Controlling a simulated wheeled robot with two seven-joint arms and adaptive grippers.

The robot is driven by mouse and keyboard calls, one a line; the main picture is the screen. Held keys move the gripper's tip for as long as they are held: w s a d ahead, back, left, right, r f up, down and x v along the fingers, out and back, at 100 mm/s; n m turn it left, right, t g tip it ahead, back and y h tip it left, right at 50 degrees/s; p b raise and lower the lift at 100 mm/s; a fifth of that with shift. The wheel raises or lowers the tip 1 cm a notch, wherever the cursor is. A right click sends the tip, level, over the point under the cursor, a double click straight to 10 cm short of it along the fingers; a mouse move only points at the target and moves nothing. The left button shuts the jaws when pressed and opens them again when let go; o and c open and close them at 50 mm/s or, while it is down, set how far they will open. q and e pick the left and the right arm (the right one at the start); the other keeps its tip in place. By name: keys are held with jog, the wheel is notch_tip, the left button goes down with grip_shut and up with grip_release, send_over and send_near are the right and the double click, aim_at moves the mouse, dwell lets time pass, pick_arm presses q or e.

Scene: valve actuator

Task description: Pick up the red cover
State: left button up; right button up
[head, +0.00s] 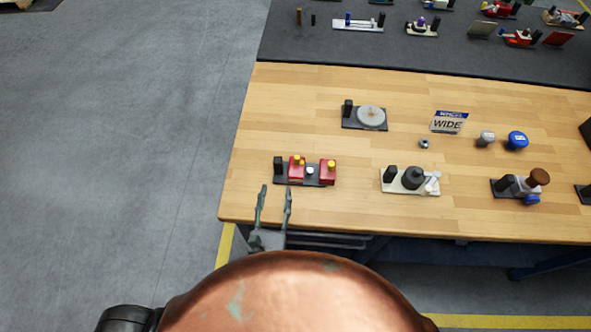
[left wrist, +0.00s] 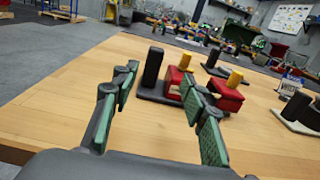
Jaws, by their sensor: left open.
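I cannot tell which is the red cover. A black post (head: 279,166) stands at the plate's left end. In the left wrist view the left block (left wrist: 173,82) is partly behind a finger, and the right block (left wrist: 226,95) shows beyond that finger. My left gripper (head: 276,193) is open and empty, just in front of the plate, with its green-padded fingers (left wrist: 160,76) apart. My right gripper is not in view.
On the wooden table (head: 310,90), a white-based assembly (head: 411,190) stands to the right, and a plate with a grey disc (head: 370,116) lies behind. The left end of the table is clear.

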aim_at(277, 167)
pick_arm(q)
jog(key=shift+s+a+f, duration=0.1)
jog(key=shift+a+f, duration=0.05)
jog(key=shift+a, duration=0.1)
jog(key=shift+w, duration=0.35)
jog(key=w, duration=1.1)
jog(key=shift+c, duration=0.5)
grip_shut()
